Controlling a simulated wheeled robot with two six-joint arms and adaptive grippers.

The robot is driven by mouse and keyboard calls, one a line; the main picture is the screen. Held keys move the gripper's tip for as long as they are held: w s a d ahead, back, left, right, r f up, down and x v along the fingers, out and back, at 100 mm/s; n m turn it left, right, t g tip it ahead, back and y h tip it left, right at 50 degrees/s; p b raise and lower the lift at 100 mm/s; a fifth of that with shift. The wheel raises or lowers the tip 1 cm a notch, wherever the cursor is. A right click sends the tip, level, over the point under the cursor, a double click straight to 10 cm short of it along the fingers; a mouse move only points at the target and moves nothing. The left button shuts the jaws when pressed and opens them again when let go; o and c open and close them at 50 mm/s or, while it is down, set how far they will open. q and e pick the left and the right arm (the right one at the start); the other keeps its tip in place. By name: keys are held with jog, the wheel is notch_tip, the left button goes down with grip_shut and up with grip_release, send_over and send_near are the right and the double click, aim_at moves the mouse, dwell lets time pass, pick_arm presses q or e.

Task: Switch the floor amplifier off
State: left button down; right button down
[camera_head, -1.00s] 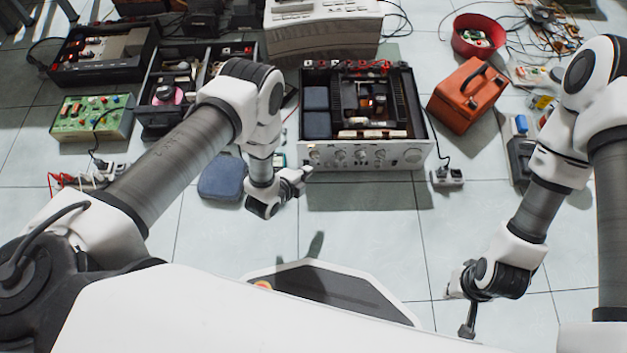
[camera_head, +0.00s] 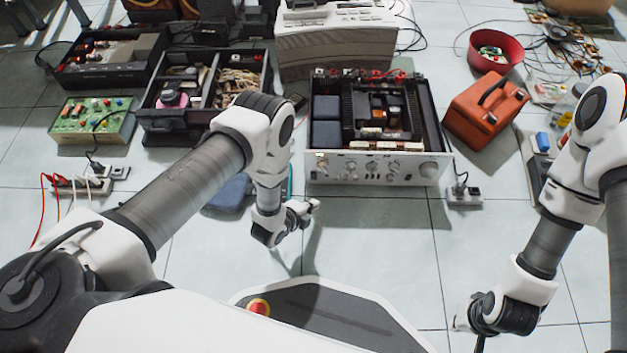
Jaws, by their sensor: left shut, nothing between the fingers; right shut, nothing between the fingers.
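The floor amplifier (camera_head: 405,172) is an open-topped unit on the tiles at the centre of the head view. Its silver front panel has a row of knobs and faces me. My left gripper (camera_head: 314,206) is shut and empty, just in front of and below the panel's left end in the picture. I see a gap between it and the panel. My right gripper (camera_head: 479,338) is shut and empty at the lower right, well away from the amplifier and partly cut by the picture's edge. Which control is the power switch is too small to tell.
An orange case (camera_head: 485,108) and a power strip (camera_head: 465,195) lie right of the amplifier. A blue pad (camera_head: 228,192) lies left, partly behind my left arm. An open black drawer unit (camera_head: 185,124) and a green board (camera_head: 92,120) stand further left. The tiles before the amplifier are clear.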

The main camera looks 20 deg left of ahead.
aim_at(314, 176)
pick_arm(q)
jog(key=w, duration=0.1)
jog(key=w+a+b, duration=0.1)
jog(key=w, duration=0.1)
jog(key=w+f+b, duration=0.1)
jog(key=shift+w+a, duration=0.2)
jog(key=shift+w, duration=0.2)
jog(key=shift+w+a+r+b, duration=0.15)
jog(key=shift+w+b, duration=0.25)
jog(key=shift+w, duration=0.2)
dwell(0.5)
jog(key=shift+w+a, duration=0.1)
jog(key=shift+w, duration=0.3)
jog(key=shift+w+a, duration=0.1)
jog(key=shift+w, duration=0.2)
dwell(0.4)
jog(key=shift+s, duration=0.15)
jog(key=shift+s+d+p, duration=0.2)
jog(key=shift+s+p, duration=0.1)
jog(key=shift+s, duration=0.3)
